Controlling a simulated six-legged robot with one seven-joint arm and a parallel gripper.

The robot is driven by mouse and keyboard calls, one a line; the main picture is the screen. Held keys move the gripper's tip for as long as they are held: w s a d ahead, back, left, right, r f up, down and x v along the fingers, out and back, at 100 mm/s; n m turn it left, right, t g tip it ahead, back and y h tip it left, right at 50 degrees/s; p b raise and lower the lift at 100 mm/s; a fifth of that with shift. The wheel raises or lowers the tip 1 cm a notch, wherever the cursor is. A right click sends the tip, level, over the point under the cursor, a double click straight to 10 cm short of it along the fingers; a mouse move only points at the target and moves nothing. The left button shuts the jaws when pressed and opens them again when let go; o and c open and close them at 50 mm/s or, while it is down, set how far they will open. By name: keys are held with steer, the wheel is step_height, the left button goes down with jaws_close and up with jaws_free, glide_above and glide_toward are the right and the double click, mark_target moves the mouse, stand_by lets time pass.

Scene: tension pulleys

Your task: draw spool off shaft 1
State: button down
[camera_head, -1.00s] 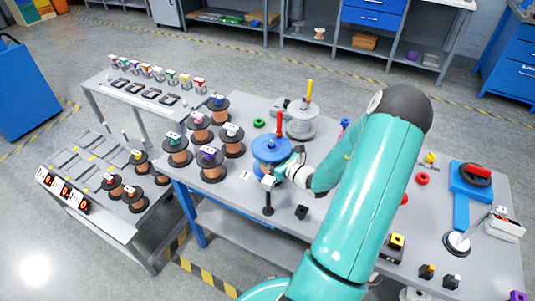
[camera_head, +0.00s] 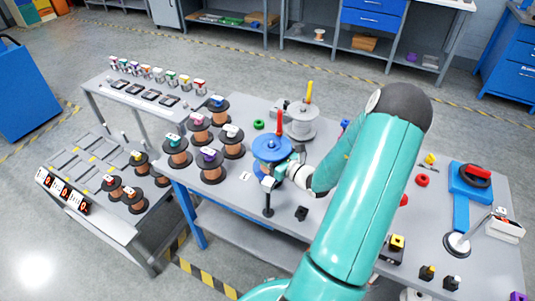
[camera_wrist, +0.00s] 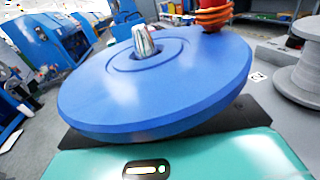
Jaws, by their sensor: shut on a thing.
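A blue spool (camera_head: 270,148) sits at the left-middle of the main table. In the wrist view its broad blue flange (camera_wrist: 160,85) fills the middle and looks tilted. A silver shaft tip (camera_wrist: 144,40) stands up through its centre. My gripper (camera_head: 283,171) reaches in from the right at the spool's near side and is shut on it. Its fingers are mostly hidden under the flange in the wrist view. A white label (camera_head: 245,176) lies on the table to the left.
A grey spool (camera_head: 300,122) with a yellow handle (camera_head: 309,92) stands just behind. Several copper-wound spools (camera_head: 211,167) stand to the left. A black post (camera_head: 268,203) stands in front, beside a small black block (camera_head: 302,213). A green ring (camera_head: 258,124) lies behind.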

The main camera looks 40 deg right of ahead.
mark_target(268, 143)
steer(key=shift+r, duration=1.5)
steer(key=shift+r, duration=0.15)
steer(key=shift+r, duration=1.6)
steer(key=shift+r, duration=0.1)
steer(key=shift+r, duration=1.65)
steer(key=shift+r, duration=1.75)
steer(key=shift+r, duration=0.1)
steer(key=shift+r, duration=0.45)
